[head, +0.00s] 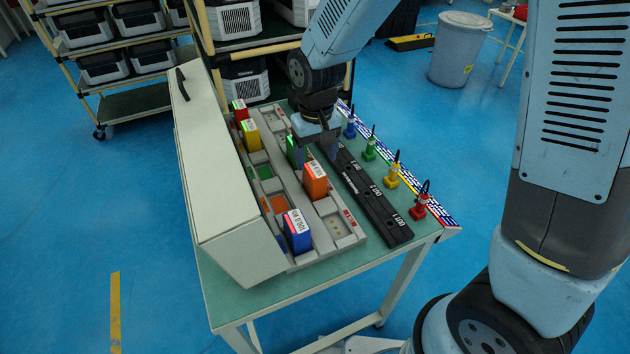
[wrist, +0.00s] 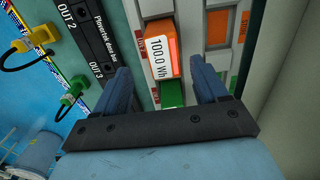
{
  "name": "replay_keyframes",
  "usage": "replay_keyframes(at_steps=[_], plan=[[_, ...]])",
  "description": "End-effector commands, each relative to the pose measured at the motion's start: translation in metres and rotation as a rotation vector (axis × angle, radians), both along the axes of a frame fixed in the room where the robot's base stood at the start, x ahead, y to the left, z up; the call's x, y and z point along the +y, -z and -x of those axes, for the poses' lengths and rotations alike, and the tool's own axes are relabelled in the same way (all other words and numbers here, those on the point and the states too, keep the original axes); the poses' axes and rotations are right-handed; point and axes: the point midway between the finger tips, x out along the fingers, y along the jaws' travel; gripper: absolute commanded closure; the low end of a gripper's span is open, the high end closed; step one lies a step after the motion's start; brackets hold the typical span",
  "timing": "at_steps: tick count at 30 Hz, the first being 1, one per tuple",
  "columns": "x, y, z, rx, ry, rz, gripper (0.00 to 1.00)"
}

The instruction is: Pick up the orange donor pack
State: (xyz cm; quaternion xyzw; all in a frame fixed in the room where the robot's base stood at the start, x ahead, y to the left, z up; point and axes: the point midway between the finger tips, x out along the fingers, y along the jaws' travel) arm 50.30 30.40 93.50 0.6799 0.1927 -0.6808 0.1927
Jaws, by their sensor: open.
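The orange donor pack (head: 315,182) stands upright in the grey rack on the bench, in the row nearer the black strip. In the wrist view the orange pack (wrist: 158,50) shows its white "100.0 Wh" label, beyond my fingertips. My gripper (head: 326,146) is over the rack, behind the orange pack in the head view. In the wrist view my gripper (wrist: 161,68) is open, with a blue finger on each side and nothing visibly held. A green pack (wrist: 172,94) shows between the fingers, nearer the palm; whether it lies below them is unclear.
Red (head: 240,112), yellow (head: 250,135) and blue (head: 297,232) packs stand in the rack (head: 340,222). A tilted pale cover (head: 218,185) borders its left. The black outlet strip (head: 372,200) and several coloured plugs, including a red one (head: 419,207), lie right.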

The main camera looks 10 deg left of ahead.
Motion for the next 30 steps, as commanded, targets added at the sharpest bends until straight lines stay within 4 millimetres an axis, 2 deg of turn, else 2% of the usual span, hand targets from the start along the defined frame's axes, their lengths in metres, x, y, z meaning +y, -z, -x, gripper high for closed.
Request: replay_keyframes(at_steps=[8, 18, 28, 30], plan=[[0.0, 0.017, 0.001, 0.001, 0.001, 0.001, 0.28], [0.002, 0.058, 0.005, 0.0, 0.002, 0.001, 0.28], [0.002, 0.063, 0.004, -0.001, 0.002, -0.001, 0.28], [0.002, 0.062, 0.004, -0.001, 0.002, -0.001, 0.33]])
